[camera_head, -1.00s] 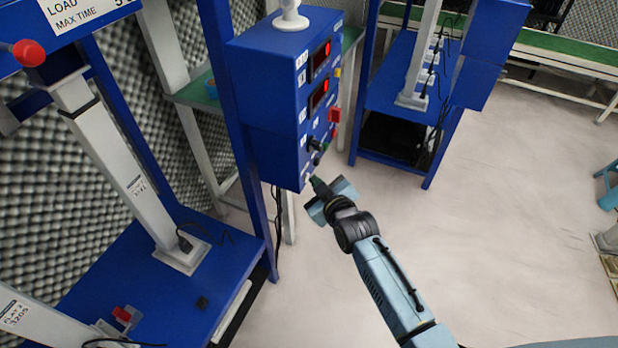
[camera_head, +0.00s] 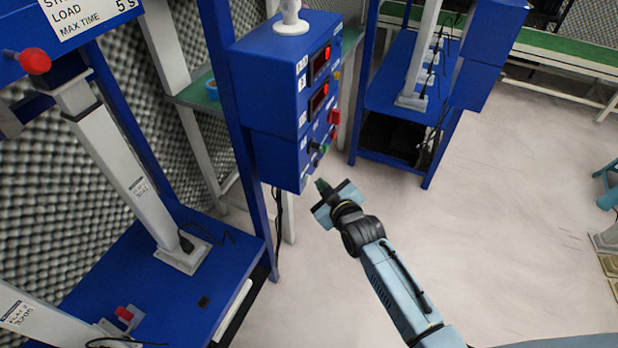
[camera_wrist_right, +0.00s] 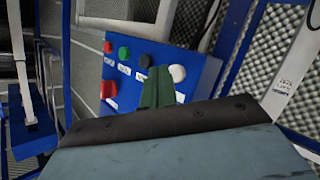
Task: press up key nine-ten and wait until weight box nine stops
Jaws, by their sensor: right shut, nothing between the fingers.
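A blue control box (camera_head: 282,90) with two red-lit displays and a column of keys and knobs hangs on a blue post in the head view. My right gripper (camera_head: 321,187) is just below the box's lower corner, with its fingers shut and empty. In the right wrist view, the green fingertips (camera_wrist_right: 158,84) are in front of the panel, between a black knob (camera_wrist_right: 146,60) and a white key (camera_wrist_right: 177,72). Contact cannot be told. A green knob (camera_wrist_right: 124,53) and red ones are farther left. Key labels are too small to read. Weight box nine cannot be identified.
A test rig with a grey column (camera_head: 130,180) on a blue platform (camera_head: 150,275) stands at left, with a red ball (camera_head: 34,61) above. Another blue rig (camera_head: 385,90) stands behind the box.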

